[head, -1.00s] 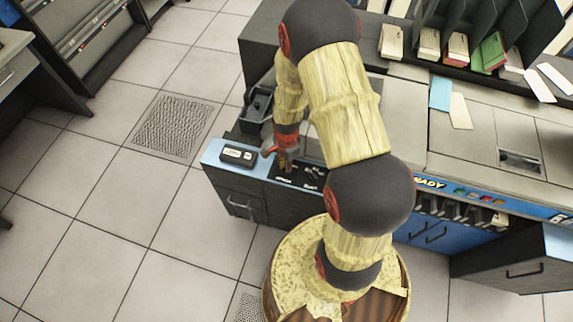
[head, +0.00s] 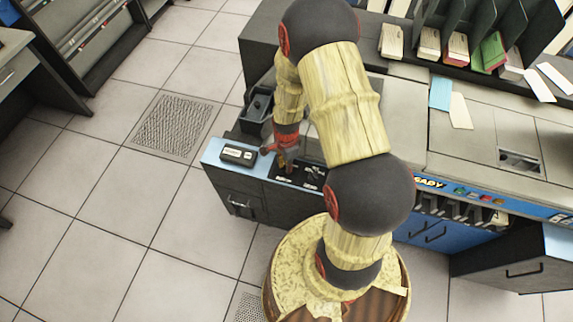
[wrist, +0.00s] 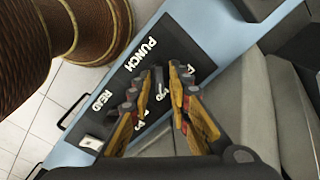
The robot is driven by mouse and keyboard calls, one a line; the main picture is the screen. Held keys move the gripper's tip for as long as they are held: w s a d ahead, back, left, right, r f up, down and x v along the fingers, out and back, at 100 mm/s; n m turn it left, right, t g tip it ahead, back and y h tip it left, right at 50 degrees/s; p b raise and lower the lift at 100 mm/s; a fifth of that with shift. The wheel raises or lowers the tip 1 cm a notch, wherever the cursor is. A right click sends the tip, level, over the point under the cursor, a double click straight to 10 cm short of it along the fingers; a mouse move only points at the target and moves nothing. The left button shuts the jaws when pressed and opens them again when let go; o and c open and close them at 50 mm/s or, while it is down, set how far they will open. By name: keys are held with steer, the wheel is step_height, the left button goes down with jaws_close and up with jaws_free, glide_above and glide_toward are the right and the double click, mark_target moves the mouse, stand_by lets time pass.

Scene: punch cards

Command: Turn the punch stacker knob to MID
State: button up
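A black control panel (wrist: 120,75) with white lettering PUNCH and READ is set in the blue-edged machine top; it also shows in the head view (head: 312,175). My gripper (wrist: 163,80) is over the panel beside the PUNCH lettering, pointing down at it. Its orange and dark fingers are apart. A small grey piece, seemingly the punch stacker knob (wrist: 160,86), shows between the fingertips; I cannot tell whether they touch it. The fingers cover some of the position labels, so the knob's setting cannot be read. A pale knob-like part (wrist: 92,143) sits near READ.
A small dark box with a pale label (head: 238,155) lies on the blue top left of my gripper. A black tray-like part (head: 257,103) stands behind it. Card racks (head: 485,50) and loose cards (head: 460,110) are at the right. Tiled floor (head: 120,215) is open at the left.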

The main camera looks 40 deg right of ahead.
steer(key=shift+o, duration=0.7)
steer(key=shift+r, duration=0.1)
steer(key=shift+r, duration=0.3)
step_height(320, 180, up, 11)
steer(key=shift+r, duration=0.1)
